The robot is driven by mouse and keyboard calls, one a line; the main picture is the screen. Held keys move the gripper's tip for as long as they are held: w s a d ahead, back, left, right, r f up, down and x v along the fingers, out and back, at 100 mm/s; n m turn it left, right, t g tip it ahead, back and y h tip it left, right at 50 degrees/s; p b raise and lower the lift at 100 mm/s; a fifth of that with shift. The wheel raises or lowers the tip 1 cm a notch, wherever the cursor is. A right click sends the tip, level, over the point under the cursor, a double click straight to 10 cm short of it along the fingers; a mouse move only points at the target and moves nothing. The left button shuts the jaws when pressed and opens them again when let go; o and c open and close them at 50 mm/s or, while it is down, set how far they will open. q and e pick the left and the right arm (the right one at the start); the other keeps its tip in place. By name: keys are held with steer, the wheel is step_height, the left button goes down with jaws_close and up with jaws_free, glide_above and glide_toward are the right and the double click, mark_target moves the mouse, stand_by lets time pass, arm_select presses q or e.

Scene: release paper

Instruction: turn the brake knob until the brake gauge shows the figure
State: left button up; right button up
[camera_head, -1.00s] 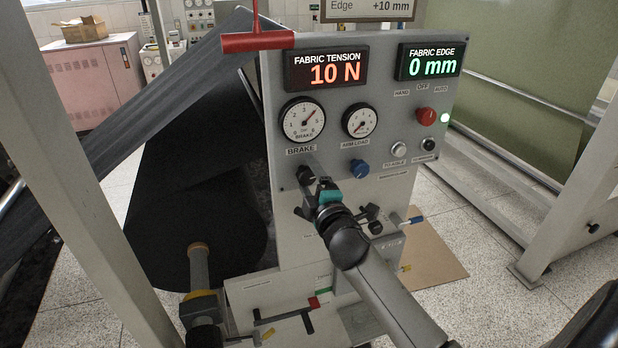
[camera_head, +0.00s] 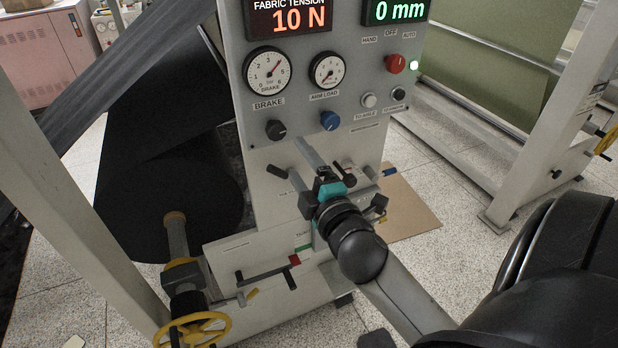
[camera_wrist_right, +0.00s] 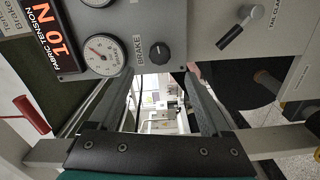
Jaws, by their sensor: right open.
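The black brake knob (camera_head: 276,130) sits on the grey panel below the white brake gauge (camera_head: 267,71). The gauge needle points up and right, at about 4. My right gripper (camera_head: 310,150) is in front of the panel, lower and to the right of the knob. In the right wrist view, its two grey fingers (camera_wrist_right: 158,80) are spread wide with nothing between them. The knob (camera_wrist_right: 160,53) lies beyond the fingertips there, untouched, and the gauge (camera_wrist_right: 104,55) is to its left. A sign marked Brake (camera_wrist_right: 12,22) is cut off, and its figure is out of view. My left gripper is not in view.
A blue knob (camera_head: 330,120) and the arm load gauge (camera_head: 328,70) are to the right of the brake knob. A red switch (camera_head: 396,63) is farther right. The tension display (camera_head: 290,20) reads 10 N. Black levers stick out below the panel.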

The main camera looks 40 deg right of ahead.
steer(key=shift+v, duration=1.75)
steer(key=s+a+f+m+g+y+b, duration=0.1)
steer(key=s+a+f+m+g+b, duration=0.2)
steer(key=f, duration=1.7)
steer(key=s+a+f+m+g+y+b, duration=0.15)
steer(key=f+g+b, duration=0.4)
steer(key=f, duration=1.55)
steer(key=s+a+f+m+g+b, duration=0.1)
steer(key=s+f+m+g+b, duration=0.1)
steer(key=s+f, duration=0.7)
steer(key=s+a+f+m+g+y+b, duration=0.1)
steer(key=s+a+f+m+g+b, duration=0.1)
steer(key=s+f, duration=0.8)
steer(key=s+a+f+m+g+y+b, duration=0.1)
steer(key=s+f+g+b, duration=0.3)
steer(key=s+f, duration=0.6)
steer(key=shift+s+a+f+m, duration=0.15)
steer(key=shift+a+f+m, duration=0.15)
steer(key=shift+a+m, duration=0.3)
